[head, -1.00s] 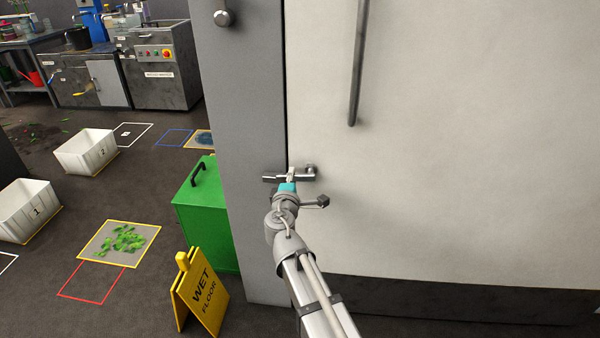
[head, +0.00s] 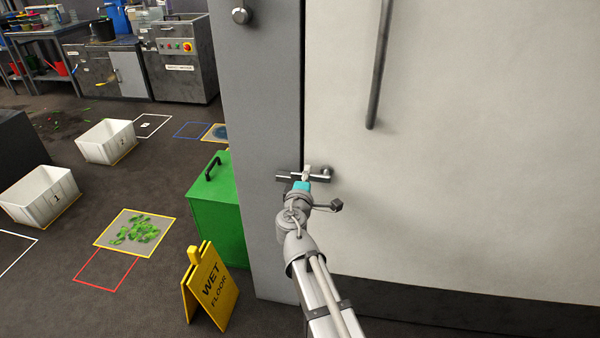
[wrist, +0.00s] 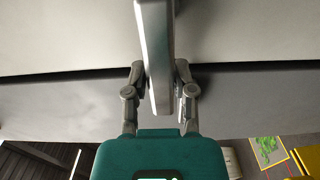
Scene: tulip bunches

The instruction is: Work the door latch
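The pale door (head: 470,150) fills the right of the head view, and a dark seam separates it from the grey frame (head: 262,130). The metal latch handle (head: 287,177) lies roughly level across that seam. My gripper (head: 306,175) is at the handle. In the wrist view, the latch handle (wrist: 157,55) runs between the two fingers of my gripper (wrist: 160,72). One finger lies close against each side of it, and they look shut on it. The inner finger faces are partly hidden.
A green box (head: 215,215) and a yellow wet floor sign (head: 210,285) stand left of the frame near my arm. A long dark bar handle (head: 379,65) is higher on the door. White bins (head: 107,142) and floor squares lie farther left, with open floor between.

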